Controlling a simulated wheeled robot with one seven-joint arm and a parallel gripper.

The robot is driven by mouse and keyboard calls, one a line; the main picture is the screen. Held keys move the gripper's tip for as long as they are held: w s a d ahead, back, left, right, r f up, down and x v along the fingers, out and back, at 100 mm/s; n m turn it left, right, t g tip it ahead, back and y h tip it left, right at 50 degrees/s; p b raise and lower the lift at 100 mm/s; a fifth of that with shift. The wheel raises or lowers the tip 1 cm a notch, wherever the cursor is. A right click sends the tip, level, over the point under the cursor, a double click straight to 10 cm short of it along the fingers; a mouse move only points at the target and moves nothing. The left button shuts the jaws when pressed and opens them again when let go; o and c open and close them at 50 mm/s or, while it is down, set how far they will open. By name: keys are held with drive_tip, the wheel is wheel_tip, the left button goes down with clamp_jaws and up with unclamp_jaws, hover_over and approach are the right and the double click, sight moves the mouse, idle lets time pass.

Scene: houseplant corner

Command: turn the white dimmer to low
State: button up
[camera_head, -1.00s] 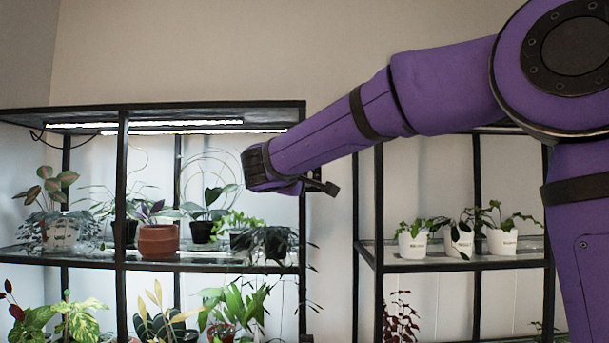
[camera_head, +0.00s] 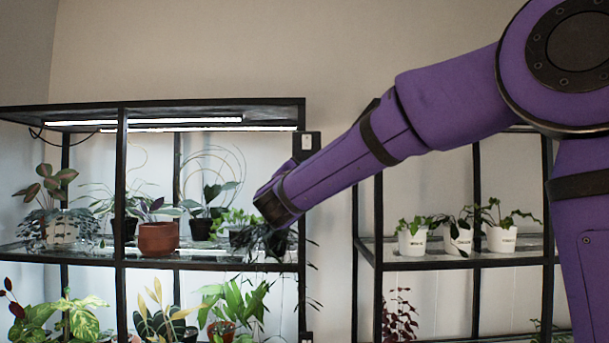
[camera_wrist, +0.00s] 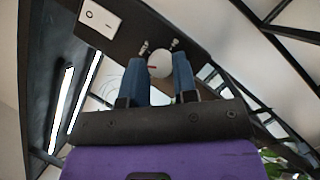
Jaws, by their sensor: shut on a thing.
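The white dimmer (camera_wrist: 160,63) is a round knob on a dark panel in the wrist view. A short red mark shows on its left side, and two small marks sit on the panel just above it. My gripper (camera_wrist: 160,69) has its two blue-grey fingers on either side of the knob, shut on it. In the head view my arm reaches down to the left shelf's right post, and the knob and my fingertips are hidden behind it.
A white rocker switch (camera_wrist: 100,18) sits on the same panel; in the head view it shows on a black box (camera_head: 306,145) at the shelf's right post. Lit bars (camera_head: 144,122) hang under the shelf top. Potted plants, including a terracotta pot (camera_head: 158,239), stand close by.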

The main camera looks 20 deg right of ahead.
drive_tip(key=n+t+y, duration=0.1)
drive_tip(key=n+y, duration=0.1)
drive_tip(key=n, duration=0.3)
drive_tip(key=n+t+y, duration=0.1)
drive_tip(key=n+y, duration=0.2)
drive_tip(key=n, duration=0.3)
drive_tip(key=n+t+y, duration=0.1)
drive_tip(key=n+y, duration=0.1)
drive_tip(key=n, duration=0.3)
drive_tip(key=shift+s+d+f+t+y, duration=0.1)
drive_tip(key=shift+d+t+y, duration=0.2)
drive_tip(key=shift+t, duration=0.1)
drive_tip(key=shift+n, duration=0.5)
drive_tip(key=o, duration=0.9)
drive_tip(key=v, duration=1)
drive_tip(key=shift+s+f, duration=0.15)
drive_tip(key=shift+s, duration=0.2)
